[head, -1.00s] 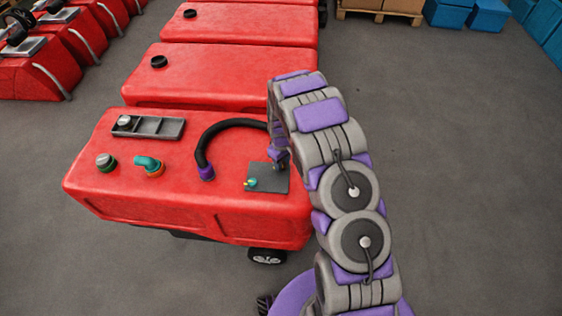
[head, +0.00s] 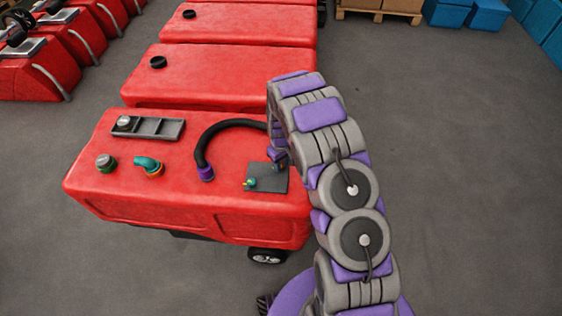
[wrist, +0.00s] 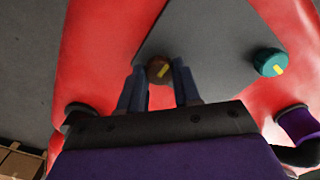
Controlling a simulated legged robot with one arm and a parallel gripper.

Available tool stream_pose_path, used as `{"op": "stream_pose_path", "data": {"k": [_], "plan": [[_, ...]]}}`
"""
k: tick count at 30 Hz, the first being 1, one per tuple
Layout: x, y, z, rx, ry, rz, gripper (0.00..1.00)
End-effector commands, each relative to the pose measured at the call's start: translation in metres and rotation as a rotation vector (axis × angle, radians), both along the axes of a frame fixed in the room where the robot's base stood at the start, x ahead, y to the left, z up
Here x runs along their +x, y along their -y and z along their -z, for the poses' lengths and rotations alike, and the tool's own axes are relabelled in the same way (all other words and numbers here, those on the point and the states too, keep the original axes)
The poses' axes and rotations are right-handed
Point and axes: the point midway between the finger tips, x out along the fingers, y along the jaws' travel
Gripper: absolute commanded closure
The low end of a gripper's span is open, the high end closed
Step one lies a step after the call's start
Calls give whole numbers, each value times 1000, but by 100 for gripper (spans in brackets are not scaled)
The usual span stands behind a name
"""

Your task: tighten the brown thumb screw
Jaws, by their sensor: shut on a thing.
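The brown thumb screw (wrist: 158,67) has a yellow mark on its round head and sits at the grey plate (wrist: 215,45) in the wrist view. My gripper (wrist: 160,76) is shut on it, with one dark finger on each side of the head. In the head view my gripper (head: 280,165) is at the right part of the same plate (head: 262,172), and the brown screw cannot be made out there. How far the screw is seated cannot be told.
A teal knob (wrist: 270,62) with a yellow mark stands on the same plate, apart from my gripper. A black hose with a purple end (head: 206,172), a teal elbow fitting (head: 147,163), a dark-based cap (head: 106,162) and a grey tray (head: 160,130) are on the red tank (head: 120,195).

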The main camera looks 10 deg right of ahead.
Motion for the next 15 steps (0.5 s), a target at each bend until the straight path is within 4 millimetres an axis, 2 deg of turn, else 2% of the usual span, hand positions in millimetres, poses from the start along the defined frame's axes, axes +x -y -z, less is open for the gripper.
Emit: {"op": "stream_pose_path", "data": {"k": [15], "plan": [[-1, 0, -1, -2, -4, 453, 98]]}}
